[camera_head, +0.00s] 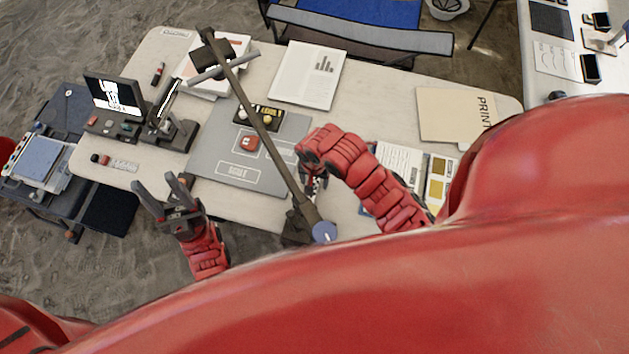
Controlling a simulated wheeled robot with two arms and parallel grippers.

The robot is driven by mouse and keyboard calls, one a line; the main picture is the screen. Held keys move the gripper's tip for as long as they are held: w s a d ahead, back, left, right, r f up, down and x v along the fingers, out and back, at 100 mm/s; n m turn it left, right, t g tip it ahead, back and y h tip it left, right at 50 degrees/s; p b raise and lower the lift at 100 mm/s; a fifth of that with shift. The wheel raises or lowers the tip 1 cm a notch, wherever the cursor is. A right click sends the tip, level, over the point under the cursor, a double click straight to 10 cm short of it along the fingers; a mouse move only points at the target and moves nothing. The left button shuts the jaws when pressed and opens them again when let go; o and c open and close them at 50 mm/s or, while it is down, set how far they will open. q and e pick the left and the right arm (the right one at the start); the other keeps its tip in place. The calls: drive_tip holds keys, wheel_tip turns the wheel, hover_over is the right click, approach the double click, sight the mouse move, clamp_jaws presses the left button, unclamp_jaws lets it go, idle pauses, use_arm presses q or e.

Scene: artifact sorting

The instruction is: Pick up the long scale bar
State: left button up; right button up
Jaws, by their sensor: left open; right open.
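A slim dark bar with a pale stripe (168,100) leans upright in a dark stand (181,134) at the left of the table; it may be the long scale bar, but I cannot be sure. My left gripper (158,186) is open and empty in front of the table's near left edge, below and apart from the stand. My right gripper (315,184) is over the table near the grey mat's right side, partly hidden by its own red wrist and the lamp arm. Its fingers are small and hard to make out; I see nothing clearly held.
A lamp arm (258,125) slants across the table. The grey mat (212,158) carries a red block (249,143) and a dark tray (257,115). A small screen (115,98) stands left. Papers (306,75) and a folder (450,114) lie behind and right.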

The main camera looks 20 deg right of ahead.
drive_tip(key=shift+f, duration=0.3)
clamp_jaws()
drive_tip(key=shift+r, duration=0.1)
idle(0.4)
